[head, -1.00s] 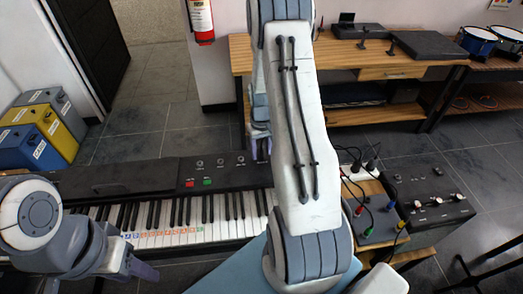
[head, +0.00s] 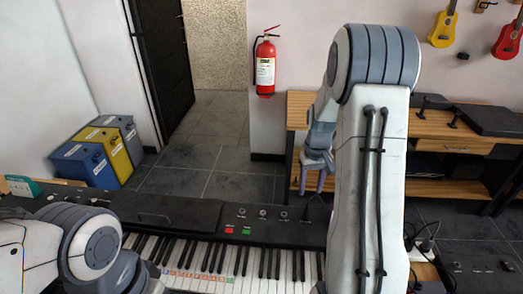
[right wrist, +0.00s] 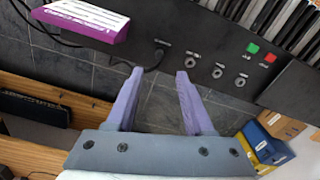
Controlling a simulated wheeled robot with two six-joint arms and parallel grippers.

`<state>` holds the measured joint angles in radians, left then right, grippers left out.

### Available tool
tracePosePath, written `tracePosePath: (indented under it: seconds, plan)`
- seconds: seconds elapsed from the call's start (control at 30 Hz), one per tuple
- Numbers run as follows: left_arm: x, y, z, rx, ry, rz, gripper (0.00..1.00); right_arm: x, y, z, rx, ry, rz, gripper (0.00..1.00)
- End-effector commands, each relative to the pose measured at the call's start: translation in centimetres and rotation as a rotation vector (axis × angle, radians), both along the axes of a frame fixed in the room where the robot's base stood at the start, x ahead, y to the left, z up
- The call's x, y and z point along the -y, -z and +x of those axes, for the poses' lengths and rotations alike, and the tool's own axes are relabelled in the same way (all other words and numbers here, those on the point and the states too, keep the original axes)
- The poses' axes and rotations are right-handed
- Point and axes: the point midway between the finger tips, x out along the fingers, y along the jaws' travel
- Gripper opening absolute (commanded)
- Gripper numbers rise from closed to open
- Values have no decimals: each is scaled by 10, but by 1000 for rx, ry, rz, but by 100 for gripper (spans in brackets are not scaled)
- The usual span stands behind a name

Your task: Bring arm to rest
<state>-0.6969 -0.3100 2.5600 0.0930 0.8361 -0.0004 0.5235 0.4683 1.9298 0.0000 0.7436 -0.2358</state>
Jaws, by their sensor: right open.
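My right arm rises through the right half of the head view, and its forearm bends back down beyond the elbow. My right gripper (head: 313,182) hangs past the far edge of the keyboard (head: 275,226), fingers pointing down. In the right wrist view the two purple fingers (right wrist: 160,73) are apart with nothing between them. Their tips are close to the keyboard's back panel (right wrist: 205,72) in that picture; I cannot tell the gap. My left arm lies at the lower left of the head view; its fingers are outside the picture.
A purple and white object (right wrist: 88,18) is by the keyboard's panel in the right wrist view. A wooden bench (head: 430,124) stands behind my right arm. Blue, yellow and grey bins (head: 108,150) stand at the left wall. A fire extinguisher (head: 265,66) hangs behind. The floor between is clear.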

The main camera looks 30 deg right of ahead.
Motion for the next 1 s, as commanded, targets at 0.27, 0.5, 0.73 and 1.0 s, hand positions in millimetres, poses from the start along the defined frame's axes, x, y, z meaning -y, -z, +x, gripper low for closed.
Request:
tracePosePath:
  seconds: [0.27, 0.5, 0.73, 1.0]
  plan:
    - [0, 0, 0, 0, 0, 0, 50, -31, -11, 5, 7, -57, 0, 53]
    - [0, 0, 0, 0, 0, 0, 50, -183, -54, -16, 32, -346, 16, 53]
    - [0, 0, 0, 0, 0, 0, 50, -297, -79, -106, 44, -653, 47, 53]
    - [0, 0, 0, 0, 0, 0, 50, -337, -83, -196, 44, -890, 78, 53]
